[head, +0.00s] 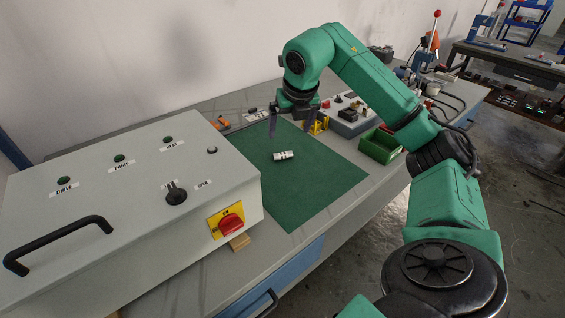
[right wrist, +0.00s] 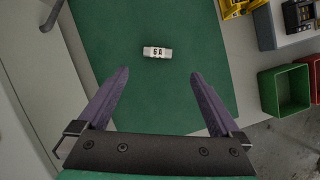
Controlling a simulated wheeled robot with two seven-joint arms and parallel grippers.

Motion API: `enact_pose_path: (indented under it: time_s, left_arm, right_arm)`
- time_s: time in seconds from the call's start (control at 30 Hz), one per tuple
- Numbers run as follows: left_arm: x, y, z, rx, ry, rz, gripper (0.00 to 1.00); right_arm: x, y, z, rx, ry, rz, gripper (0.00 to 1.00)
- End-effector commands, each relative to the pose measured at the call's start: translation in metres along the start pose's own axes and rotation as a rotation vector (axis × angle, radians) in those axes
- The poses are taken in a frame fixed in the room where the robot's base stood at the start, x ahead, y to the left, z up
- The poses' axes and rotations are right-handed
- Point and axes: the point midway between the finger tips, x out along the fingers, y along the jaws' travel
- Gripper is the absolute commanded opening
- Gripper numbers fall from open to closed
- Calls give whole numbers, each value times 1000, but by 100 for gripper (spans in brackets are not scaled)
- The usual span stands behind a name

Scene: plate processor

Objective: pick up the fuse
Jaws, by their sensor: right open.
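The fuse (head: 284,155) is a small white cylinder lying on its side on the green mat (head: 320,185). In the right wrist view the fuse (right wrist: 157,52) shows the marking "6A" and lies ahead of the fingertips, between their lines. My right gripper (head: 291,125) is open and empty above the far part of the mat, apart from the fuse. Its two purple-grey fingers (right wrist: 161,73) are spread wide in the wrist view. My left gripper is not in view.
A grey control box (head: 130,200) with a red rotary switch (head: 230,224) stands left of the mat. A green bin (head: 380,146) stands at right, with a yellow object (head: 318,124) and a grey button box (head: 352,118) behind. The mat around the fuse is clear.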

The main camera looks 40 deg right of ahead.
Motion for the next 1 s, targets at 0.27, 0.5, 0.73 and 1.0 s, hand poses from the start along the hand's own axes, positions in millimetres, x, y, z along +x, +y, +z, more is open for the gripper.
enact_pose_path:
  time_s: [0.27, 0.5, 0.73, 1.0]
  left_arm:
    - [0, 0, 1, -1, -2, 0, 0]
    - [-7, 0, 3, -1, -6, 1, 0]
    - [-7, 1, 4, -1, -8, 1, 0]
    - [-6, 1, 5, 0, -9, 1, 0]
  right_arm:
    - [58, 0, 0, 0, 3, -1, 100]
    - [99, 4, -2, 0, 5, -1, 100]
    - [113, 4, -2, 0, 0, -1, 100]
    - [112, 4, -2, 0, 1, -1, 24]
